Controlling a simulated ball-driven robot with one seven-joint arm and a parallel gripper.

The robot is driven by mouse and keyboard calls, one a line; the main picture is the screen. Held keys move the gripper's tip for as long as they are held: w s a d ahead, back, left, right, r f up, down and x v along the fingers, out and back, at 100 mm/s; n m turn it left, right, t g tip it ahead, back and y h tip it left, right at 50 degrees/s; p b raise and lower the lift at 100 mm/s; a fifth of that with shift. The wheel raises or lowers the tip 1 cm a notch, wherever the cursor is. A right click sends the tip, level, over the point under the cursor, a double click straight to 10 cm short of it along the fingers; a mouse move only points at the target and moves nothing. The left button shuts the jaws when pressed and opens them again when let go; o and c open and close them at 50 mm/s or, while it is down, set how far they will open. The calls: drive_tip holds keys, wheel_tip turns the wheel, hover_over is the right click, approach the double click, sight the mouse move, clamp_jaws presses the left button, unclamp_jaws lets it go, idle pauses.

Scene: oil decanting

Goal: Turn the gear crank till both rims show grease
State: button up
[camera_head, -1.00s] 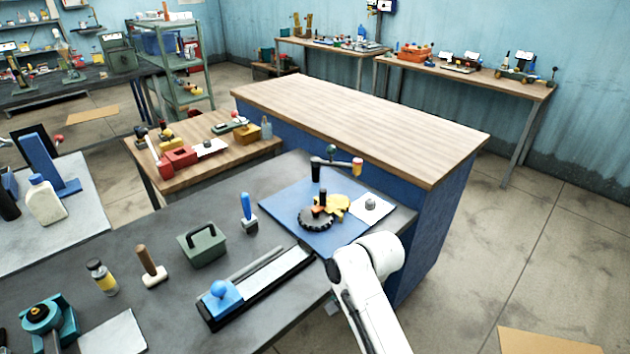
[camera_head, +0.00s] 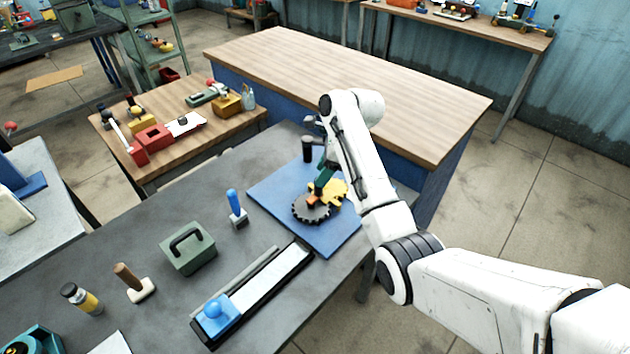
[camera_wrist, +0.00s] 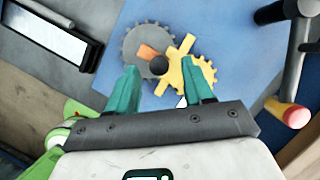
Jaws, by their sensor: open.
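A dark grey gear (camera_wrist: 150,52) and a yellow gear (camera_wrist: 185,70) sit side by side, teeth close together, on a blue board (camera_wrist: 240,50). In the head view, the grey gear (camera_head: 311,208) is in front and the yellow gear (camera_head: 338,190) is partly behind my gripper. The crank shows as an orange arm (camera_wrist: 147,51) on the grey gear with an upright black knob (camera_wrist: 159,66). My gripper (camera_head: 324,176) has teal fingers, spread open above the gears. In the wrist view, the knob appears between the fingertips. I cannot make out grease on either rim.
A black post with a side arm and a tan, red-tipped end (camera_wrist: 296,115) stands beside the gears. A blue-handled tool (camera_head: 236,207), a green box (camera_head: 188,248) and a long tray with a blue knob (camera_head: 290,265) lie left. A wooden-topped bench (camera_head: 350,85) is behind.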

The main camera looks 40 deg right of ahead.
hover_over(311, 198)
drive_tip(key=s, duration=0.1)
drive_tip(key=f, duration=0.5)
drive_tip(key=shift+s+d+f, duration=0.15)
drive_tip(key=shift+s+d, duration=0.05)
clamp_jaws()
